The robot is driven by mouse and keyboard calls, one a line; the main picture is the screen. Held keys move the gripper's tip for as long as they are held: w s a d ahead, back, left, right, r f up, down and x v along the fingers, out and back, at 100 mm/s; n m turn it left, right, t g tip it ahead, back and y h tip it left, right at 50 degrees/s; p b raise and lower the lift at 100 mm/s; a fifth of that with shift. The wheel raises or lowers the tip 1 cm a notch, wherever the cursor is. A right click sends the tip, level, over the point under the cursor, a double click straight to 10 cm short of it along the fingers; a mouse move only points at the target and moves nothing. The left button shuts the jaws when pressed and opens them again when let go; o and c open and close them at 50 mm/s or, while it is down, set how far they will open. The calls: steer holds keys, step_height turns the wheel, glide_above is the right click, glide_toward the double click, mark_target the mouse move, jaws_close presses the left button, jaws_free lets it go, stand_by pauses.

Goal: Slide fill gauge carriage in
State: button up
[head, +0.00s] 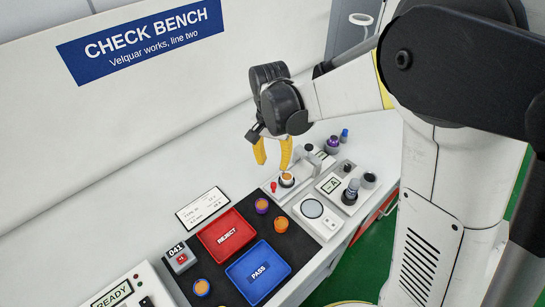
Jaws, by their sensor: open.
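A low light-grey fixture that looks like the fill gauge (272,197) stands on the bench, right of the trays. A small cup with an orange top (287,178) sits on it, with a red knob (273,186) just to its left. Grey upright parts (309,150) rise behind the cup. I cannot clearly tell the carriage from the rest of the fixture. My gripper (273,156) has yellow fingers, is open and empty, and points down. In the picture it is just above the cup and red knob; the exact height gap is unclear.
A round-plated scale (312,208) and a unit with a small display (330,186) stand to the right. A purple-topped container (333,144) stands behind. The red REJECT tray (212,247) and blue PASS tray (241,286) lie left, with small cups nearby. The sign wall rises behind.

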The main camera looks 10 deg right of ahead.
mark_target(274, 184)
step_height(274, 184, down, 11)
steer(key=b, duration=0.3)
steer(key=shift+f, duration=0.1)
jaws_close()
steer(key=shift+d, duration=0.1)
